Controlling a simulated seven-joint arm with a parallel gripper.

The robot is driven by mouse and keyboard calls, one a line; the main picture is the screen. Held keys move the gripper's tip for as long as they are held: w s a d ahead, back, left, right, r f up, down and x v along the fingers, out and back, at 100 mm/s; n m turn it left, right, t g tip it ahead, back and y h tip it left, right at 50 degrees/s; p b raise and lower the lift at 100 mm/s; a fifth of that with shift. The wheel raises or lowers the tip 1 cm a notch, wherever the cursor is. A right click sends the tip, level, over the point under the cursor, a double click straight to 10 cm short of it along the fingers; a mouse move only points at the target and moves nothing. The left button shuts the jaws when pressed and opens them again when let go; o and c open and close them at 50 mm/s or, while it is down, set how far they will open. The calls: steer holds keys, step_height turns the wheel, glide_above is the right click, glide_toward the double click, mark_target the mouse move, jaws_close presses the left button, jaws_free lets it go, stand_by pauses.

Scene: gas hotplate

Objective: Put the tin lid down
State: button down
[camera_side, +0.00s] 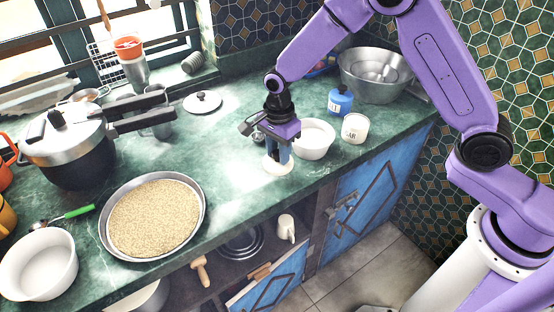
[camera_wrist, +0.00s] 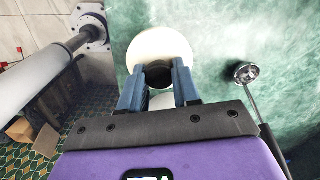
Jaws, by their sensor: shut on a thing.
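The tin lid is a cream disc with a dark knob. It shows below my gripper in the side view (camera_side: 278,168) and ahead of the fingers in the wrist view (camera_wrist: 160,44). My gripper (camera_side: 278,155) points down over the counter near its front edge. In the wrist view my gripper's blue fingers (camera_wrist: 158,86) are shut on the dark knob. The lid looks level and close to the counter; I cannot tell whether it touches. An open white tin (camera_side: 355,128) with dark lettering stands to the right.
A white bowl (camera_side: 313,139) is just right of my gripper, with a blue bottle (camera_side: 340,100) behind. A metal ladle (camera_wrist: 246,74) lies beside the lid. A pan of grain (camera_side: 153,215) sits left; the green counter (camera_side: 226,170) between is clear.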

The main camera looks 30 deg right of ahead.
mark_target(277, 154)
steer(key=shift+w+a+f, duration=0.1)
steer(key=shift+w+f, duration=0.15)
steer(key=shift+f, duration=1.6)
steer(key=shift+f, duration=0.15)
steer(key=c, duration=0.8)
jaws_free()
step_height(277, 154, up, 12)
steer(key=shift+r, duration=0.2)
